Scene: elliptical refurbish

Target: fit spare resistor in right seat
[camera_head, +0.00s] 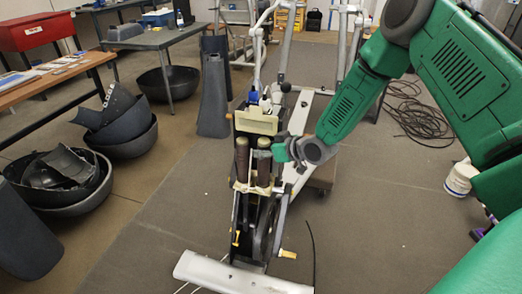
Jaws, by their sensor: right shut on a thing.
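The opened elliptical machine (277,220) stands in the middle, with two brown cylindrical resistors upright side by side in its frame. The left resistor (242,160) stands free of any gripper. The right resistor (264,170) is upright beside it, close to the right seat, its lower end partly hidden by pale straps or wires. My right gripper (279,152) comes in from the right and is shut on the right resistor near its top. I cannot tell whether the resistor's lower end is seated. My left gripper is not in view.
A cream-coloured block (256,121) sits just behind the resistors. A yellow handle (287,254) sticks out low at the right. A white foot bar (240,275) lies in front. Dark shell parts (125,125) lie at the left, a white tub (461,177) at the right. Carpet between is clear.

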